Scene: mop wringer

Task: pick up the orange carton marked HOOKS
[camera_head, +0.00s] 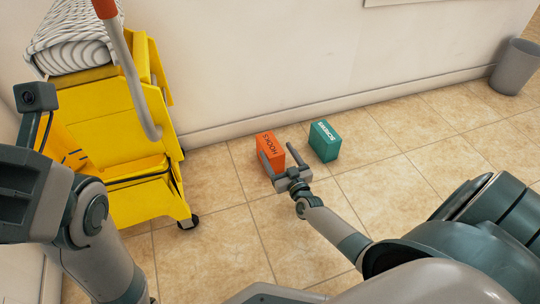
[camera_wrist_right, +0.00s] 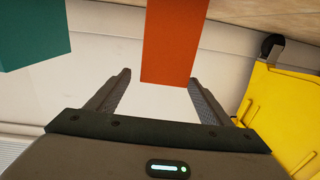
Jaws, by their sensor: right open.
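The orange carton marked HOOKS (camera_head: 269,144) stands on the tiled floor near the wall. My right gripper (camera_head: 280,149) is open and empty, just in front of the carton in the head view, one finger overlapping its face. In the right wrist view the orange carton (camera_wrist_right: 174,40) shows between and beyond the spread fingers (camera_wrist_right: 157,78). I cannot tell whether the fingertips are level with its sides, and I see no clear contact. My left arm is at the left of the head view; its fingers do not show.
A teal carton (camera_head: 324,142) stands just right of the orange one; it also shows in the right wrist view (camera_wrist_right: 32,35). A yellow mop wringer cart (camera_head: 150,203) with a mop is at the left. A grey bin (camera_head: 514,68) stands far right. Floor between is clear.

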